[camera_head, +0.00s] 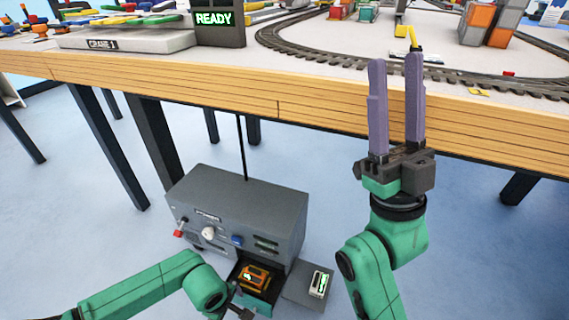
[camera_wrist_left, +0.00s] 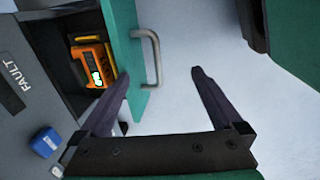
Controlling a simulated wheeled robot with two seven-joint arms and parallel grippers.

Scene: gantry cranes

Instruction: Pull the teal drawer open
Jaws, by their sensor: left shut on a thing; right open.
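The teal drawer (camera_head: 266,297) is at the bottom front of the grey cabinet (camera_head: 262,208) on the floor. It stands out from the cabinet, open, with an orange device (camera_head: 253,276) inside. In the left wrist view, its teal front (camera_wrist_left: 122,40) carries a metal bar handle (camera_wrist_left: 152,58). My right gripper (camera_head: 396,62) is open and empty, pointing up before the table edge.
The wooden table edge (camera_head: 270,107) crosses above the cabinet, with a train track (camera_head: 330,60) and a READY sign (camera_head: 214,18) on top. A grey block with a white device (camera_head: 319,284) is beside the drawer.

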